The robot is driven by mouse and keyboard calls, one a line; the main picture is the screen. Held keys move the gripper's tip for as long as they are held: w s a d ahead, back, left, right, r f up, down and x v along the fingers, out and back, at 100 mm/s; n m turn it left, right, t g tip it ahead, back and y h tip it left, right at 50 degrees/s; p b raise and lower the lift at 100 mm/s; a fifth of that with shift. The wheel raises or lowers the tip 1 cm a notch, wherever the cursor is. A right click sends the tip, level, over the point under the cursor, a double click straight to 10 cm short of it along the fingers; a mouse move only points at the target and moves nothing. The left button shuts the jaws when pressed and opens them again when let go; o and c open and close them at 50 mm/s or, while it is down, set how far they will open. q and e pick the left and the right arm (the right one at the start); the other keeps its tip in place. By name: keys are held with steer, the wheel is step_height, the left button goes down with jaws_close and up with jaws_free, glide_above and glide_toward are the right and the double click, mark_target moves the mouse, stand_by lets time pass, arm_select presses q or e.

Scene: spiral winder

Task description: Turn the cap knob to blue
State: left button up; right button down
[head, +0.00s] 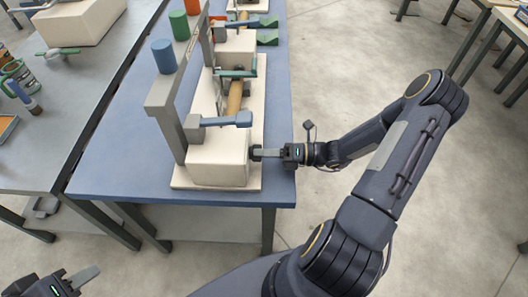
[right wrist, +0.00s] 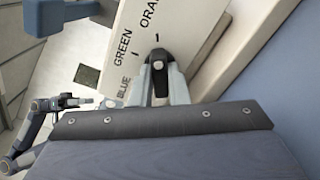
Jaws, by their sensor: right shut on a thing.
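The spiral winder has a cream box (head: 220,160) at the near end of the blue table. The dark cap knob (right wrist: 159,75) sits on its face, and in the right wrist view the labels BLUE (right wrist: 125,83), GREEN (right wrist: 122,47) and part of ORANGE (right wrist: 150,14) run beside it. The knob's pale mark points up the picture, toward a short black tick (right wrist: 158,37). My right gripper (head: 262,153) is at the box's right side, its fingers closed on both sides of the knob. My left gripper (head: 85,277) is low at the left, away from the winder; its opening is unclear.
Blue (head: 164,56), green (head: 180,26) and red-orange (head: 192,6) cylinders stand along the winder's left side. A blue lever (head: 225,120) lies above the box. A grey bench (head: 60,130) with loose items is at left. Floor to the right is clear near the table.

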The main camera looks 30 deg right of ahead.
steer(key=n, duration=0.2)
steer(key=shift+n, duration=0.4)
steer(key=n+b, duration=0.1)
steer(key=n, duration=0.2)
steer(key=shift+f+n, duration=0.1)
steer(key=shift+n, duration=0.2)
steer(key=n+b, duration=0.2)
steer(key=n, duration=0.3)
steer(key=shift+n+b, duration=0.3)
steer(key=shift+b, duration=0.05)
steer(key=n+b, duration=0.2)
steer(key=n, duration=0.1)
steer(key=shift+f+n, duration=0.1)
steer(key=shift+n, duration=0.2)
steer(key=n+b, duration=0.2)
steer(key=shift+n, duration=0.4)
steer(key=n+b, duration=0.3)
steer(key=shift+n, duration=0.4)
steer(key=shift+n+b, duration=0.5)
steer(key=shift+n, duration=0.3)
